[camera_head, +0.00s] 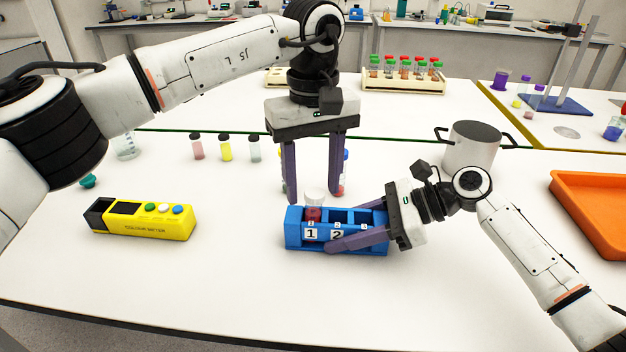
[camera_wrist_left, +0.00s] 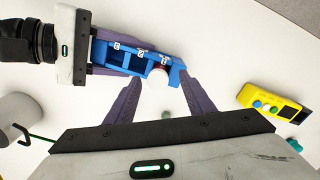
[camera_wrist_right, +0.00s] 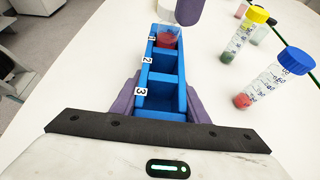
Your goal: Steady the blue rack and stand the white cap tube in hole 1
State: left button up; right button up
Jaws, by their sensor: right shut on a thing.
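The blue rack (camera_head: 293,232) stands on the white table, its holes numbered 1, 2 and 3. My right gripper (camera_head: 345,228) is shut on it across its sides, near holes 2 and 3; the rack also shows in the right wrist view (camera_wrist_right: 163,83). The white cap tube (camera_head: 314,212), with red liquid, stands upright in hole 1; its red lower part shows in the right wrist view (camera_wrist_right: 166,40). My left gripper (camera_head: 314,196) is open above hole 1, its fingers on either side of the tube's top and apart from it. Holes 2 and 3 look empty.
A yellow colour meter (camera_head: 140,219) lies at left. Behind the rack stand a yellow-capped tube (camera_wrist_right: 245,37) and a blue-capped tube (camera_wrist_right: 276,78). Several small vials (camera_head: 226,149) stand further back. A steel pot (camera_head: 470,148) and an orange tray (camera_head: 590,205) are at right. The front table is clear.

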pick_arm(q)
jog(key=shift+r, duration=0.1)
notch_tip(320, 180, up, 12)
dwell(0.5)
dwell(0.4)
pick_arm(e)
jog(key=o, duration=0.9)
jog(key=shift+c, duration=0.2)
